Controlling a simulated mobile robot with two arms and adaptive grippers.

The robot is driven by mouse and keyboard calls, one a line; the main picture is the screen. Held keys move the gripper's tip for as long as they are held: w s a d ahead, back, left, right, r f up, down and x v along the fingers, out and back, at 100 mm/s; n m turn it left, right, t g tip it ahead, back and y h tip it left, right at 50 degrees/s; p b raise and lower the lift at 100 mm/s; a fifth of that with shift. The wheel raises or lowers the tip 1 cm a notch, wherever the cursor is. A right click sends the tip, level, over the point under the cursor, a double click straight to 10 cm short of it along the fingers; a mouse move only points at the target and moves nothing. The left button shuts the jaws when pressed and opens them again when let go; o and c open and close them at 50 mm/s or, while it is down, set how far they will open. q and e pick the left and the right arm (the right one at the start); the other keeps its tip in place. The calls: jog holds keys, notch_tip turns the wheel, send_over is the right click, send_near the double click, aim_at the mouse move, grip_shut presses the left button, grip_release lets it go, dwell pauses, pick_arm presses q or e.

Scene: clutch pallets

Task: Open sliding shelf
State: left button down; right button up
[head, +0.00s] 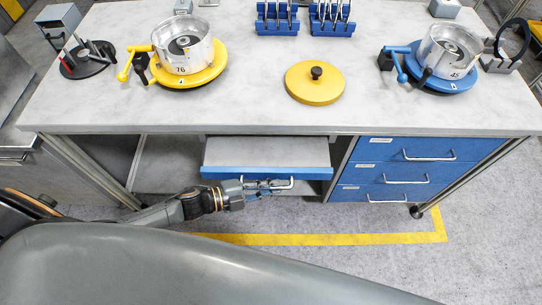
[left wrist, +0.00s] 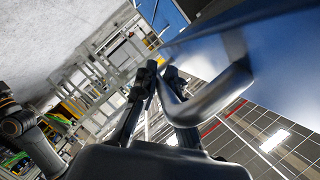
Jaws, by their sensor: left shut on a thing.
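The sliding shelf (head: 266,154) sits under the workbench top, left of the drawer cabinet. It is pulled partly out, with its pale top surface showing and a blue front (head: 220,173) with a metal bar handle. My left gripper (head: 262,188) is at this handle, its fingers closed around the bar. In the left wrist view, the dark fingers (left wrist: 163,80) meet at the handle bar (left wrist: 212,95), with the shelf front (left wrist: 280,50) beside it. My right gripper is not in view.
A blue drawer cabinet (head: 427,151) with several shut drawers stands to the right. On the workbench (head: 240,100) are a yellow fixture (head: 190,75), a yellow disc (head: 315,84) and a blue fixture (head: 445,80). A yellow floor line (head: 300,240) runs in front.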

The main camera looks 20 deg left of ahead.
pick_arm(q)
jog(key=s+d+p, duration=0.1)
jog(key=s+d, duration=0.1)
jog(key=s, duration=0.6)
jog(key=s+d+p, duration=0.1)
jog(key=s+d, duration=0.1)
jog(key=s, duration=0.5)
jog(key=shift+s+d, duration=0.25)
jog(key=shift+s, duration=0.1)
jog(key=c, duration=1.7)
grip_release()
jog(key=v, duration=1.2)
jog(key=shift+r, duration=0.1)
